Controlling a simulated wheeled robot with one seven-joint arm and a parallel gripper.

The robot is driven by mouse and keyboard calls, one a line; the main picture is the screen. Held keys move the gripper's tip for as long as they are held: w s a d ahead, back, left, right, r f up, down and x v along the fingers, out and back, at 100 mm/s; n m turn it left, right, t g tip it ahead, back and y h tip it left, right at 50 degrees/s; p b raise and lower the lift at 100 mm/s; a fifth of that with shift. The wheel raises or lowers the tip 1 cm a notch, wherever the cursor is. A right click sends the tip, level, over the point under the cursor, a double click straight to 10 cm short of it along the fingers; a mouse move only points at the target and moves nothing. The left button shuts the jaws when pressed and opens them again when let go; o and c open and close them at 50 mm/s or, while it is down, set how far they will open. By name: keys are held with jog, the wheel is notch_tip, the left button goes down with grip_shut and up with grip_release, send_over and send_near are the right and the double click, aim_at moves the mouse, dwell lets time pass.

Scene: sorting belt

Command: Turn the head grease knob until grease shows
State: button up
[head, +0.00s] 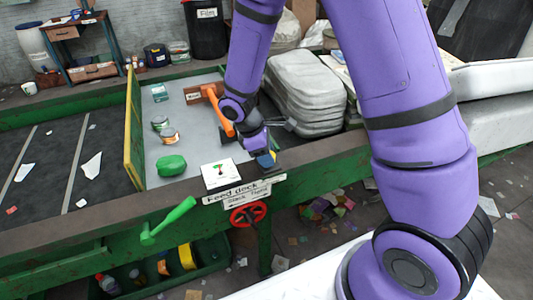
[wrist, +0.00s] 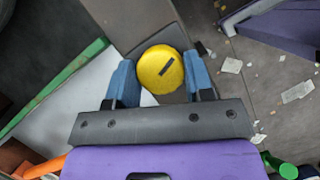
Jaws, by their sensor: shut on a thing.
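The grease knob (wrist: 160,69) is a round yellow cap with a dark bar mark on its face, seen from above in the wrist view. It sits on a dark grey plate (wrist: 170,36). My gripper (wrist: 161,76) is shut on it, with one blue finger on either side. In the head view my gripper (head: 266,159) is at the deck's front rail, and only a sliver of yellow shows by the fingers. The bar mark slants up to the right in the wrist view. I see no grease around the knob; the side under my gripper is hidden.
An orange-handled tool (head: 219,112), cans and a green lump (head: 171,165) lie on the deck.

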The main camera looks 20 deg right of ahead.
jog(key=shift+w+m+g+y, duration=0.1)
jog(key=shift+m+g+y, duration=0.35)
jog(key=shift+m, duration=1.15)
jog(key=o, duration=0.9)
jog(key=v, duration=1)
jog(key=shift+r, duration=0.35)
jog(key=shift+w+a, duration=0.15)
